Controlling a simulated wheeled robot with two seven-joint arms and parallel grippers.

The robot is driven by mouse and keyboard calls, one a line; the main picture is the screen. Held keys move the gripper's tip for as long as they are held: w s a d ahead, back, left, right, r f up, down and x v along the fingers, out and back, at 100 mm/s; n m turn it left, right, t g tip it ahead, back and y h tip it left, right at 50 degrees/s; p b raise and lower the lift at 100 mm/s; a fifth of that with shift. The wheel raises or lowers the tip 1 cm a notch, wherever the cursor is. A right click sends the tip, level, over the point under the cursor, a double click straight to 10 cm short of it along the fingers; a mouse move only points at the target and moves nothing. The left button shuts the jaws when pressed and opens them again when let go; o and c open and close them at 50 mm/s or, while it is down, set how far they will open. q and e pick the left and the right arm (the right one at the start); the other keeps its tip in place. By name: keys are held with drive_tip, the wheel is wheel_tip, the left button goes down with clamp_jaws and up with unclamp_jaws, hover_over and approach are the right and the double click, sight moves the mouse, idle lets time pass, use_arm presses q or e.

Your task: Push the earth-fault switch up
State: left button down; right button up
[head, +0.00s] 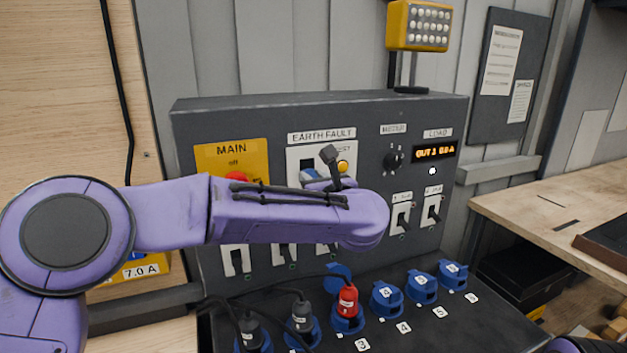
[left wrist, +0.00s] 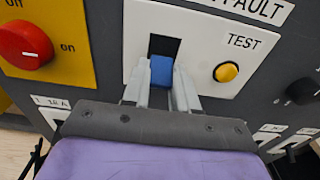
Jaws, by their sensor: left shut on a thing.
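The earth-fault switch is a blue lever (left wrist: 162,70) in a dark slot on a white plate (left wrist: 205,45) in the left wrist view. The lever sits at the lower part of the slot, with dark opening above it. My left gripper (left wrist: 160,85) is shut on the lever, one finger on each side. In the head view the EARTH FAULT plate (head: 295,158) is partly covered by my left arm, and the fingers are mostly hidden. My right gripper is out of view.
Right of the switch is a yellow TEST button (left wrist: 227,72). Left is a red MAIN knob (left wrist: 25,45) on a yellow plate. Below are smaller switches (head: 403,213) and a row of blue sockets (head: 387,297), some with plugs and cables.

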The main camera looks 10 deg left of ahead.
use_arm(q)
drive_tip(key=shift+r+g+h+p, duration=0.3)
drive_tip(key=shift+g+h+p, duration=0.25)
drive_tip(key=shift+g, duration=0.25)
drive_tip(key=shift+r+g+h+p, duration=0.25)
drive_tip(key=shift+g+h+p, duration=0.2)
drive_tip(key=shift+g, duration=0.25)
drive_tip(key=g+p, duration=0.1)
drive_tip(key=g+h+p, duration=0.1)
drive_tip(key=shift+r+h+p, duration=0.3)
drive_tip(key=shift+r, duration=0.1)
drive_tip(key=shift+g+h+p, duration=0.4)
drive_tip(key=shift+g+p, duration=0.2)
drive_tip(key=shift+p, duration=0.05)
drive_tip(key=c, duration=0.9)
unclamp_jaws()
drive_tip(key=shift+w, duration=0.1)
drive_tip(key=shift+w+a, duration=0.1)
drive_tip(key=shift+w, duration=0.05)
